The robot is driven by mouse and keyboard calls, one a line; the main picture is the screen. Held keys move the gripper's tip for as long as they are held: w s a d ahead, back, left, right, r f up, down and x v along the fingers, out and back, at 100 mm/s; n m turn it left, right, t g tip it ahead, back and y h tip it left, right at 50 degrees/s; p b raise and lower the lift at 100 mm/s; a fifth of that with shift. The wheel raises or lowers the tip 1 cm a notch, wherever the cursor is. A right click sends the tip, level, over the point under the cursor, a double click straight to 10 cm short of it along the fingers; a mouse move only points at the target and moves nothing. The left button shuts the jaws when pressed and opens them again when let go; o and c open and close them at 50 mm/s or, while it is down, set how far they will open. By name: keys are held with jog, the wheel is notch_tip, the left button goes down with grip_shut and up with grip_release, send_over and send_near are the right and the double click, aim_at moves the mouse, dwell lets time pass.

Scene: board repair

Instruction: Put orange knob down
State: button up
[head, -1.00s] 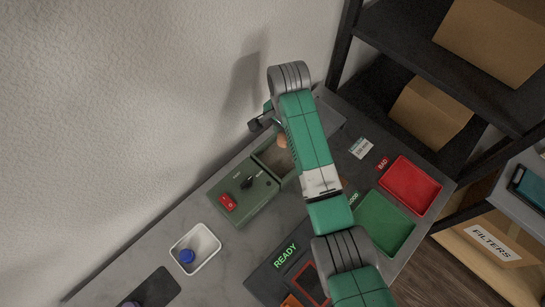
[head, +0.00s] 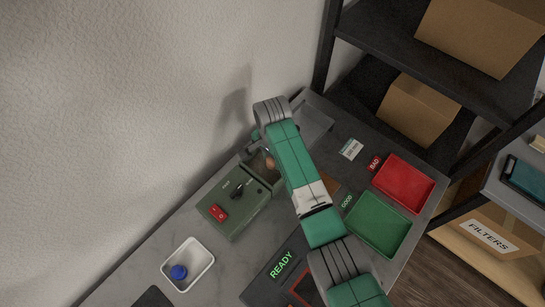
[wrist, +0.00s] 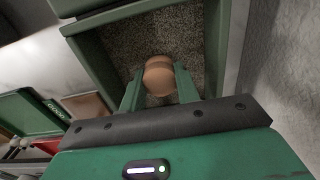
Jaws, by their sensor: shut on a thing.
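The orange knob (wrist: 159,75), tan-orange and rounded, is between the two green fingers of my gripper (wrist: 159,88) in the wrist view. My gripper is shut on it. Behind the knob is an open green-walled compartment (wrist: 100,65) with a grey speckled floor. I cannot tell whether the knob touches that floor. In the head view, a small part of the knob (head: 270,162) shows beside my arm, by the right end of the green device (head: 240,215). My arm hides most of the gripper and part of the compartment there.
The device has a red switch (head: 218,213) and a black dial (head: 238,189). A white tray (head: 203,252) holding a blue knob (head: 178,272) is at lower left. A green tray (head: 378,225) and a red tray (head: 405,182) are at right. The wall is close behind the device.

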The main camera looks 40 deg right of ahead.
jog(key=o, duration=0.9)
jog(key=shift+o, duration=0.2)
notch_tip(320, 180, up, 12)
jog(key=p, duration=0.3)
jog(key=shift+r, duration=0.1)
